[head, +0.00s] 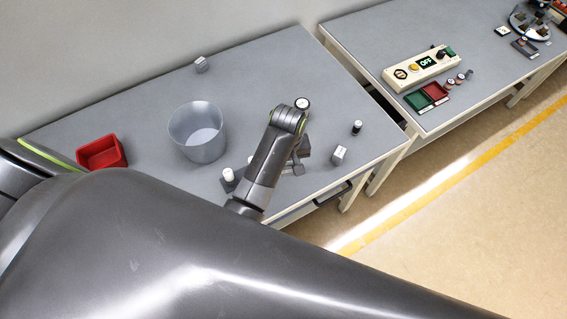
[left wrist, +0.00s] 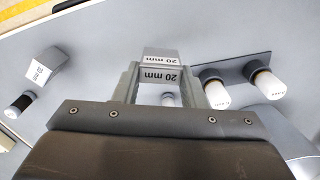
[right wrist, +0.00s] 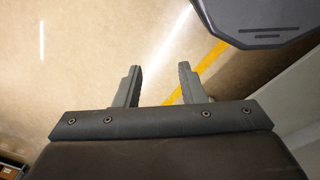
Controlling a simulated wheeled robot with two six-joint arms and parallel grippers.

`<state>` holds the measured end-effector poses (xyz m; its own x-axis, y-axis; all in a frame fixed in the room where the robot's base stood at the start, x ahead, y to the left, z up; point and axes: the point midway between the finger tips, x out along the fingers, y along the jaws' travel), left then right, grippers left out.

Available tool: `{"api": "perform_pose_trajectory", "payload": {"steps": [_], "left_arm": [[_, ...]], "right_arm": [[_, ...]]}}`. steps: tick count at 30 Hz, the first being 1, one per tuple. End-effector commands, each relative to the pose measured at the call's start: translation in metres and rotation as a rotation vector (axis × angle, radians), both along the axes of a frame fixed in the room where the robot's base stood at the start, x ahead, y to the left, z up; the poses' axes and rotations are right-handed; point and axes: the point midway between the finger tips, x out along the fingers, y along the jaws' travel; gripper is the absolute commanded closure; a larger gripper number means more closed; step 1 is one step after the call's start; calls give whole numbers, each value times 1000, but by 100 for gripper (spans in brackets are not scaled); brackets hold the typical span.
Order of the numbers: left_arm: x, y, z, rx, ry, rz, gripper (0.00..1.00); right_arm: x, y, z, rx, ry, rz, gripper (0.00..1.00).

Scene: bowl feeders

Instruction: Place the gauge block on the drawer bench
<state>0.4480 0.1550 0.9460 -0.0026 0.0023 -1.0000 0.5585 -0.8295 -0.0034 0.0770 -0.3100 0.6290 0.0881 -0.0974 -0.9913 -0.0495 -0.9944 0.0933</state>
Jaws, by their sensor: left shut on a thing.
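My left gripper (left wrist: 162,85) is shut on a grey gauge block (left wrist: 161,66) marked 20 mm, held between its fingertips. In the head view the left gripper (head: 299,163) is over the front part of the drawer bench (head: 262,78); the arm largely hides the held block there. I cannot tell whether the block touches the bench top. A second block marked 20 mm (left wrist: 47,66) stands on the bench, also in the head view (head: 339,154), right of the gripper. My right gripper (right wrist: 158,88) is open and empty above the floor.
A grey bowl (head: 197,132), a red bin (head: 101,152) and a small block (head: 201,64) stand on the bench. A black-capped cylinder (head: 357,127) is near its right edge. White cylinders (left wrist: 215,90) stand on a dark plate beside the gripper. A second bench (head: 400,38) holds a control box (head: 421,67).

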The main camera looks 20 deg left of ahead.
Motion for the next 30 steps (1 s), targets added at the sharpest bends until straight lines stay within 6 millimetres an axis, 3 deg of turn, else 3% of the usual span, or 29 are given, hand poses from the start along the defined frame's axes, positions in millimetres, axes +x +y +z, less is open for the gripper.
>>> {"api": "perform_pose_trajectory", "payload": {"steps": [6,14,27,28,30], "left_arm": [[0,0,-17,-1,2,-1,87],[0,0,-46,0,0,-1,87],[0,0,-53,-1,-1,0,87],[0,0,-52,-1,-1,0,58],[0,0,-52,-1,-1,0,49]], "right_arm": [[15,1,5,1,-24,4,64],[13,4,10,4,-20,2,64],[9,8,8,11,-15,-1,64],[9,8,8,11,-15,-1,64],[9,8,8,10,-15,-1,64]]}}
